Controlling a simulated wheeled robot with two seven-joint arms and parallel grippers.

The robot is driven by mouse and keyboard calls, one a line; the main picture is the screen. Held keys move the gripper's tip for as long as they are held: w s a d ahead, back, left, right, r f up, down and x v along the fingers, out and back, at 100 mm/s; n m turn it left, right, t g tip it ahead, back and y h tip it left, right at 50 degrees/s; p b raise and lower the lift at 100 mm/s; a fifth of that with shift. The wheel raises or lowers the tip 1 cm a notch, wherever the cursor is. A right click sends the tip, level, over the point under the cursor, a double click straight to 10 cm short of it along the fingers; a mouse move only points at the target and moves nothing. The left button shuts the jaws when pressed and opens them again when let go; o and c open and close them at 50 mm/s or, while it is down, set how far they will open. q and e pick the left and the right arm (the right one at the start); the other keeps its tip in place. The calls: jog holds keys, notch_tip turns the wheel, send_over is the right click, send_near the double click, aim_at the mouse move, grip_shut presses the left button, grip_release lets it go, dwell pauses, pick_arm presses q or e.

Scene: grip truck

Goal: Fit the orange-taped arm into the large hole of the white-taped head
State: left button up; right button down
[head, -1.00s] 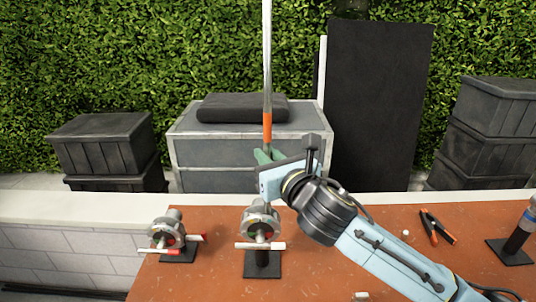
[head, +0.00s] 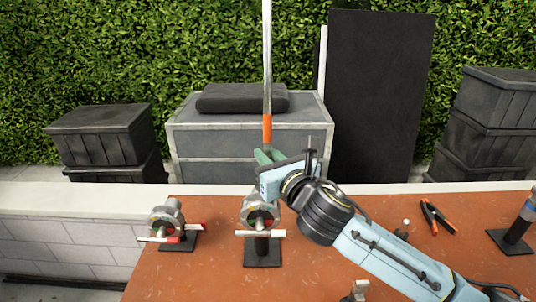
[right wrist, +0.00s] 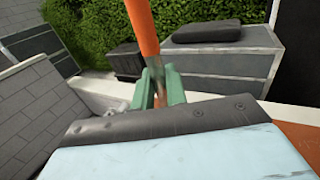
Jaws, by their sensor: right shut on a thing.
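The orange-taped arm is a long silver rod (head: 267,60) with an orange band; it stands upright in the head view. My right gripper (head: 266,156) is shut on it just below the band, and its green fingers also hold the rod in the right wrist view (right wrist: 158,90). The white-taped head (head: 259,212) is a metal clamp with a white-taped handle on a black stand, right below my right gripper. The rod's lower end is hidden behind the gripper and the head, so I cannot tell whether it is in a hole. My left gripper is not in view.
A red-taped head (head: 166,218) stands on the left of the table (head: 200,270). Orange-handled pliers (head: 437,217) lie at the right, near another stand (head: 515,237). Small parts lie at the front edge. Grey drawers (head: 250,135) stand behind the low wall.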

jog(key=shift+f, duration=0.3)
dwell(0.5)
jog(key=c, duration=1.3)
grip_release()
jog(key=shift+c, duration=0.2)
jog(key=shift+f, duration=0.1)
jog(key=v, duration=1.3)
jog(key=shift+s+b, duration=0.2)
jog(key=shift+b, duration=0.25)
jog(key=shift+d, duration=0.1)
